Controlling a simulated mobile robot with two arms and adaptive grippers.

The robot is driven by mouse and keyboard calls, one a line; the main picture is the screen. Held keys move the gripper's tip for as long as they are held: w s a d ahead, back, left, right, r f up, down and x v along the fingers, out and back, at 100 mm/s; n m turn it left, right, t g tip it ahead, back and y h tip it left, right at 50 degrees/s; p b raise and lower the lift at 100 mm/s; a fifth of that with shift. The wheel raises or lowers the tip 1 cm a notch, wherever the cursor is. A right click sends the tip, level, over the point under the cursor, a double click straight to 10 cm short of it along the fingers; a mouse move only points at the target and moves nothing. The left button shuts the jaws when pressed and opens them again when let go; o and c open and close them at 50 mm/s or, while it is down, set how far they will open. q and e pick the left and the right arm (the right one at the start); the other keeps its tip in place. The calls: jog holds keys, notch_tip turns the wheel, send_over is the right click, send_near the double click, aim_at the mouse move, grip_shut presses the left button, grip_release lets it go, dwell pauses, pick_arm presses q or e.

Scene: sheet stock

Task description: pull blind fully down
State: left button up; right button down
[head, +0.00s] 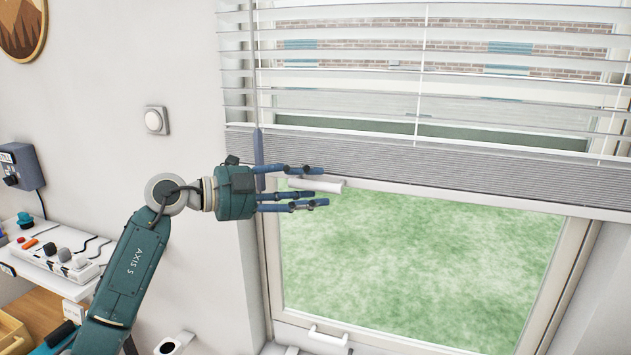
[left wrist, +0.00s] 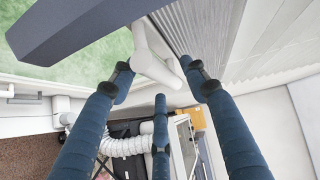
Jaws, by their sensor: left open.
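The blind (head: 440,165) hangs over the upper part of the window, its lower slats stacked at the bottom edge. Below it the glass is uncovered. A blue wand grip (head: 258,150) hangs at the blind's left side, partly behind my left gripper. My left gripper (head: 318,187) is open just below the blind's lower left corner, its fingers pointing right. A white window handle (head: 328,184) shows between its upper and lower fingers; I cannot tell whether they touch. In the left wrist view the fingers (left wrist: 160,88) are spread, with the pleated slat stack (left wrist: 195,30) beside them.
The window frame (head: 273,270) runs down beside my gripper, with a white handle (head: 328,336) at the bottom. A wall switch (head: 155,120) is left of the window. A shelf with a power strip (head: 62,255) stands at the left. The wall between is clear.

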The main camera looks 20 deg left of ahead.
pick_arm(q)
jog(key=shift+x, duration=0.8)
pick_arm(e)
jog(key=shift+r, duration=0.3)
